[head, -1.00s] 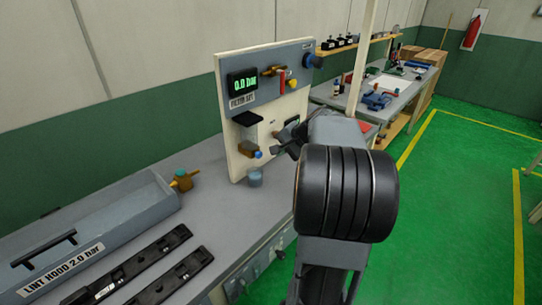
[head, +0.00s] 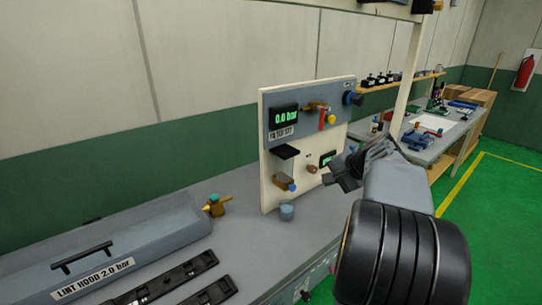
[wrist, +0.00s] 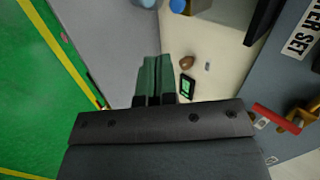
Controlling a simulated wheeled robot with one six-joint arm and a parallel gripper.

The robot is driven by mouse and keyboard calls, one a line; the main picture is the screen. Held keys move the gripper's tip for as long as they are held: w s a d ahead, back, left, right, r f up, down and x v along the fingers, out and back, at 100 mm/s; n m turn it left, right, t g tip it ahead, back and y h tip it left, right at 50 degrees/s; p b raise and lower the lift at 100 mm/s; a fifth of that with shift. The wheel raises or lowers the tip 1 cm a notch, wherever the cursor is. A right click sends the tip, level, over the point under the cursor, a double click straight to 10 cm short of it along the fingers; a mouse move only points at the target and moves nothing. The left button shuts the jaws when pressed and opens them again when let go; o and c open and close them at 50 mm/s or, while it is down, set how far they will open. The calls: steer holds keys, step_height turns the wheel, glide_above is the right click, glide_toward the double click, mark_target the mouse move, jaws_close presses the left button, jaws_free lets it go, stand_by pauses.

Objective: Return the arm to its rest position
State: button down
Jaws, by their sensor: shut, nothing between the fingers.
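My gripper (head: 345,172) is in front of the right part of the upright panel (head: 264,165) in the head view. My grey and black arm reaches up to it from the lower right. In the wrist view the two green fingers of my gripper (wrist: 153,80) lie side by side, shut, with nothing held. They are apart from the panel as far as I can tell. The panel carries a display (head: 285,117) reading 0.0 bar, a red handle (head: 321,118), a yellow knob (head: 331,118) and a blue knob (head: 352,98).
The grey lint hood (head: 120,245) with a black handle sits on the bench at left. Black clip strips (head: 175,280) lie in front. A brass fitting (head: 216,207) and a blue-grey cup (head: 286,211) stand near the panel. A post (head: 408,75) rises behind my arm.

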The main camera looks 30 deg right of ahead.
steer(key=s+f+n+g+h, duration=0.1)
steer(key=s+f+g, duration=0.15)
steer(key=f, duration=0.25)
steer(key=s+a+f+n, duration=0.1)
steer(key=a+n, duration=0.3)
steer(key=a, duration=0.4)
steer(key=s+a+f+n+g+h, duration=0.1)
steer(key=s+a+n, duration=0.3)
steer(key=a, duration=0.5)
steer(key=s+a+f+n+g, duration=0.1)
steer(key=s+a+f+n, duration=0.2)
steer(key=a+n, duration=0.2)
steer(key=a, duration=0.3)
steer(key=shift+a+f+h, duration=0.15)
steer(key=shift+a+h, duration=0.2)
steer(key=shift+h, duration=0.05)
stand_by(1.6)
